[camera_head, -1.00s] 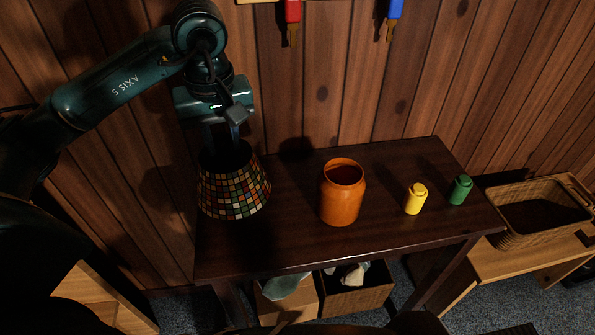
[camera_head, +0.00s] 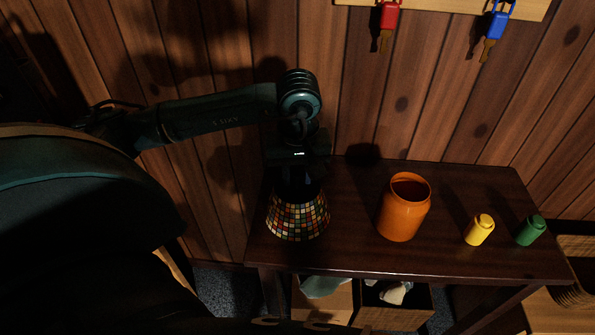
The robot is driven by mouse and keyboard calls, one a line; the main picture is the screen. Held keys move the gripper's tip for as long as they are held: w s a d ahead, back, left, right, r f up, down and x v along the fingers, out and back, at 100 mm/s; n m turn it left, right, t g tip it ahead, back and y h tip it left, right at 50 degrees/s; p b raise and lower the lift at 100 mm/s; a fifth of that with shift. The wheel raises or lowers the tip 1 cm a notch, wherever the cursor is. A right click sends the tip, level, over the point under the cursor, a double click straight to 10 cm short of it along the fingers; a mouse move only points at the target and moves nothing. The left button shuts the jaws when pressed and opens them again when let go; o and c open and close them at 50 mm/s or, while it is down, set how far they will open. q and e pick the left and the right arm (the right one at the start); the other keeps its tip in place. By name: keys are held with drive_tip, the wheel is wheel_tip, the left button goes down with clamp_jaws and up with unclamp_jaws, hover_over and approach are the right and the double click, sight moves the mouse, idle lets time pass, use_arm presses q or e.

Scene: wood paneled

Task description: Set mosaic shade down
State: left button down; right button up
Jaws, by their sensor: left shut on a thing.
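The mosaic shade (camera_head: 298,217), a cone of small coloured tiles, is at the left end of the dark wooden table (camera_head: 350,258). My left gripper (camera_head: 297,185) points down into its open top and is shut on it; the fingertips are hard to see in the dark. The shade is upright and its lower rim looks at or very near the tabletop; I cannot tell whether it touches. My right gripper is not in view.
An orange jar (camera_head: 403,208) stands right of the shade, with a yellow container (camera_head: 479,230) and a green container (camera_head: 530,230) further right. Red (camera_head: 388,18) and blue (camera_head: 497,25) keys hang on the wall. Boxes sit under the table. The tabletop between shade and jar is clear.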

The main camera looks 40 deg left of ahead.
use_arm(q)
drive_tip(key=shift+f+b, duration=0.2)
drive_tip(key=shift+b, duration=0.1)
drive_tip(key=c, duration=1.1)
unclamp_jaws()
drive_tip(key=shift+r, duration=0.1)
drive_tip(key=shift+r+p, duration=0.2)
drive_tip(key=shift+p, duration=0.15)
drive_tip(key=r, duration=0.8)
drive_tip(key=s+d+r, duration=0.1)
drive_tip(key=r, duration=0.2)
drive_tip(key=shift+r, duration=0.4)
